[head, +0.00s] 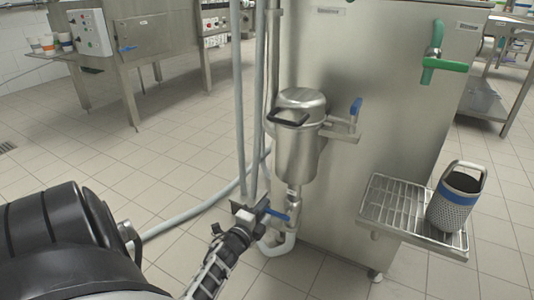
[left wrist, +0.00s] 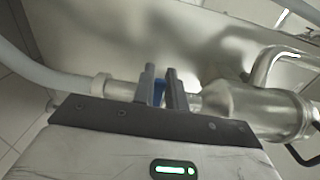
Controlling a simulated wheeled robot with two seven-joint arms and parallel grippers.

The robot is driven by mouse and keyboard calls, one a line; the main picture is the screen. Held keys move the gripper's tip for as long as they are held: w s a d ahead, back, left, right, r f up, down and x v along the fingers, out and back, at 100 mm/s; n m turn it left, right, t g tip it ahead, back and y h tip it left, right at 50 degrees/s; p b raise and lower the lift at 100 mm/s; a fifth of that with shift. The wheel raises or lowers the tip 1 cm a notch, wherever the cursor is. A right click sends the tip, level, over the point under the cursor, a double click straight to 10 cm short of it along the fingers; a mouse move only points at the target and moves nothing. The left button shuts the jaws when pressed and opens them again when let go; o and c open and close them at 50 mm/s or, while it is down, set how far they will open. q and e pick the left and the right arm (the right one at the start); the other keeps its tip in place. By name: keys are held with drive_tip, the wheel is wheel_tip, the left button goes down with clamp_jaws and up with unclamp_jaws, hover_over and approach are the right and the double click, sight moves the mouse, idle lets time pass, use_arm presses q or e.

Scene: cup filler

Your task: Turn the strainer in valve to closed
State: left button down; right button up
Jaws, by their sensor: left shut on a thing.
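The steel strainer pot (head: 299,150) with a lid and black handle hangs on the front of the steel machine. A valve with a blue lever (head: 277,214) sits on the pipework below it. A second valve with a blue lever (head: 356,107) is on the pipe to the right of the pot. My left gripper (head: 258,211) is at the lower valve. In the left wrist view its fingers (left wrist: 163,90) are shut on the lower blue lever (left wrist: 158,92), of which only a small blue part shows between them. The lever's exact angle is partly hidden. My right gripper is not in view.
Grey hoses (head: 240,100) run upright beside the pot and along the floor. A green-handled tap (head: 440,64) is above. Tiled floor (head: 150,165) at the left is clear.

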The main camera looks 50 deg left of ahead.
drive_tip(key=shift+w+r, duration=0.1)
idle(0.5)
use_arm(q)
drive_tip(key=c, duration=1.4)
unclamp_jaws()
drive_tip(key=shift+f, duration=0.1)
drive_tip(key=shift+c, duration=0.2)
